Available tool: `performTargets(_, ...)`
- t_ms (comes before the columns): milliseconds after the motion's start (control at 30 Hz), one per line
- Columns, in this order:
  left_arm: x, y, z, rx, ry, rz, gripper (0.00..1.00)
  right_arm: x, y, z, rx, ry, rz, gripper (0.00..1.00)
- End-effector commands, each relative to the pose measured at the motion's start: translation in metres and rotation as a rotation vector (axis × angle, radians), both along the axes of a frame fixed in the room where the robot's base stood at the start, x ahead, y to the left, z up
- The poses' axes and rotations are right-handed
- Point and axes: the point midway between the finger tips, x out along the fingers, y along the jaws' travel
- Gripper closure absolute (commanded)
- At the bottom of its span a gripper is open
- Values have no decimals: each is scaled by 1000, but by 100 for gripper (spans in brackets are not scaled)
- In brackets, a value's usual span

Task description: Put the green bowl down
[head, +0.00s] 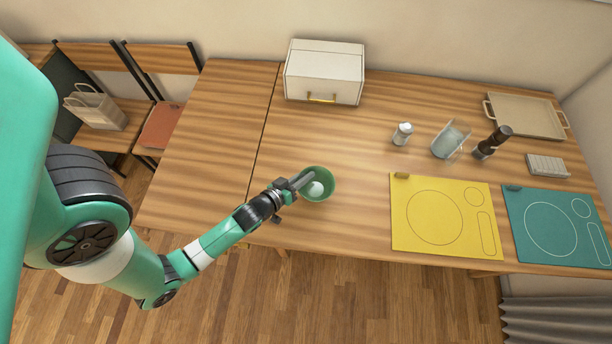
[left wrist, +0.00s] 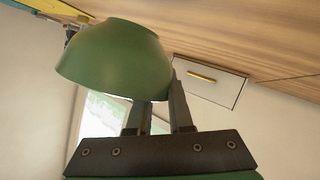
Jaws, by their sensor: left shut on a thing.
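The green bowl (head: 326,190) is at the front middle of the wooden table (head: 200,170) in the head view, with something white inside it. My left gripper (head: 301,181) is shut on the bowl's left rim. In the left wrist view the bowl (left wrist: 115,60) fills the upper left, and the gripper's two fingers (left wrist: 160,105) meet its rim. I cannot tell from these views whether the bowl touches the tabletop. My right gripper is not in view.
A yellow mat (head: 440,238) and a teal mat (head: 535,250) lie to the right. A white box (head: 325,65) stands at the back. A white shaker (head: 402,134), a clear holder (head: 450,140), a dark mill (head: 492,142) and a beige tray (head: 525,116) are further right. The table's left part is clear.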

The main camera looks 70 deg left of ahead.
Motion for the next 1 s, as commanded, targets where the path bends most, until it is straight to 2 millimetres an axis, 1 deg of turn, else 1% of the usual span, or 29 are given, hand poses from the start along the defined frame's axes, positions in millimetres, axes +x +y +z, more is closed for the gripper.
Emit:
performTargets(100,7,4,-12,0,-2,0,100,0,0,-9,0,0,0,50)
performTargets(200,7,4,-34,0,-1,-1,100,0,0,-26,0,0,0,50)
performTargets(267,7,4,-41,1,-1,0,100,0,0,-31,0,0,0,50)
performTargets(500,7,4,-38,1,-1,0,100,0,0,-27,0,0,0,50)
performTargets(633,7,4,-43,1,-1,0,100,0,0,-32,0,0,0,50)
performTargets(667,7,3,-42,0,0,0,78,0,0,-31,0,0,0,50)
performTargets(800,6,3,-42,0,0,0,53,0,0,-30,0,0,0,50)
performTargets(833,6,3,-42,0,0,0,51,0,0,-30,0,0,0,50)
performTargets(1000,6,3,-42,0,0,0,51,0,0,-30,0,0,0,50)
